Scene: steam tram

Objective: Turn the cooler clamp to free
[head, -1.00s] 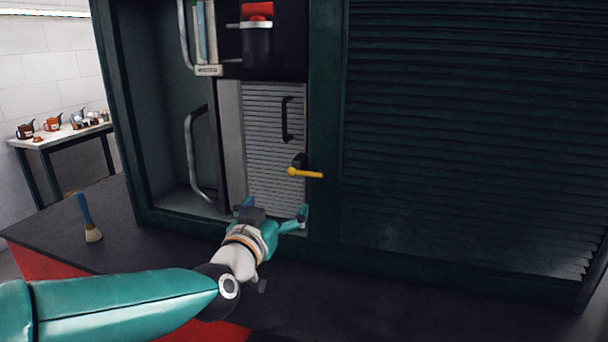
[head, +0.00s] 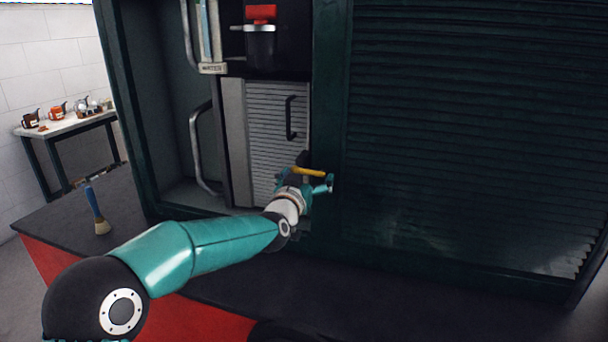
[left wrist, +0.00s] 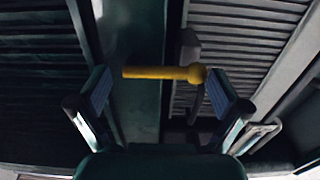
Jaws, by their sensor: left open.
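The cooler clamp is a yellow lever (head: 308,171) with a round knob end, set at the right edge of the light ribbed cooler panel (head: 276,130). It lies roughly level, across the dark green frame. My left gripper (head: 308,186) is at the lever, just below it in the head view. In the left wrist view the yellow lever (left wrist: 160,73) lies between the two open fingers (left wrist: 158,92), its knob near the right finger pad. I cannot tell whether either finger touches it. My right gripper is not in view.
A dark vertical handle (head: 291,118) is on the cooler panel, above the lever. A large slatted panel (head: 470,130) fills the right. A curved metal handle (head: 197,150) is at the left. A blue-handled brush (head: 97,212) stands on the dark ledge.

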